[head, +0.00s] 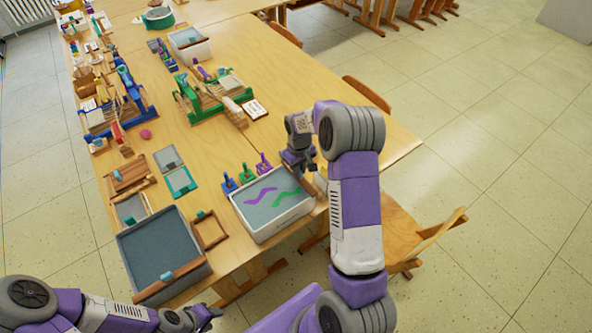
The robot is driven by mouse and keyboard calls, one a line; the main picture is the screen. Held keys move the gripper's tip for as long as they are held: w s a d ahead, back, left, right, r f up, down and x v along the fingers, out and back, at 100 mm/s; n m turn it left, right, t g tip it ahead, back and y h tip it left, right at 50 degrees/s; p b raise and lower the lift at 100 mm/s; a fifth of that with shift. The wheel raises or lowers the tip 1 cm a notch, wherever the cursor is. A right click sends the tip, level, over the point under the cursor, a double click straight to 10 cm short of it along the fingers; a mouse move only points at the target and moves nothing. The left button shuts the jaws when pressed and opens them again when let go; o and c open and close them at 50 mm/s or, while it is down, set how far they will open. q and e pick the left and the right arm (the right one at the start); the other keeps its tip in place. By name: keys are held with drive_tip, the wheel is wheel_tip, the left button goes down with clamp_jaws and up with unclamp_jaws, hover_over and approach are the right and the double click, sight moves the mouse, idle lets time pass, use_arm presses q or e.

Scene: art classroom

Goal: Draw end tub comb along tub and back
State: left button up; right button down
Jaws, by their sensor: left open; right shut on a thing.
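A white tub (272,232) with grey-blue liquid stands at the table's front right end. A purple and a green wavy streak show on its surface. My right gripper (303,166) is over the tub's right end, shut on what looks like a wooden comb (312,184). The arm and gripper hide much of that comb, and I cannot tell whether it touches the liquid. A larger dark grey tub (201,272) stands to the left, with another wooden comb (160,284) with a teal grip along its front rim. My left gripper (210,313) is open and empty, low at the front, beyond the table edge.
Blue, green and purple upright tools (246,174) stand behind the white tub. A small wooden frame (210,230) lies between the tubs. Trays, looms (208,92) and a pink ball (145,133) lie further back. A wooden chair (415,240) stands at the right.

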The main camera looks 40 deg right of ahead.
drive_tip(key=shift+d+r, duration=0.1)
drive_tip(key=shift+d, duration=0.15)
drive_tip(key=c, duration=1.1)
unclamp_jaws()
drive_tip(key=shift+w, duration=0.1)
drive_tip(key=shift+r, duration=0.1)
drive_tip(key=shift+r+p, duration=0.4)
drive_tip(key=shift+r, duration=3.2)
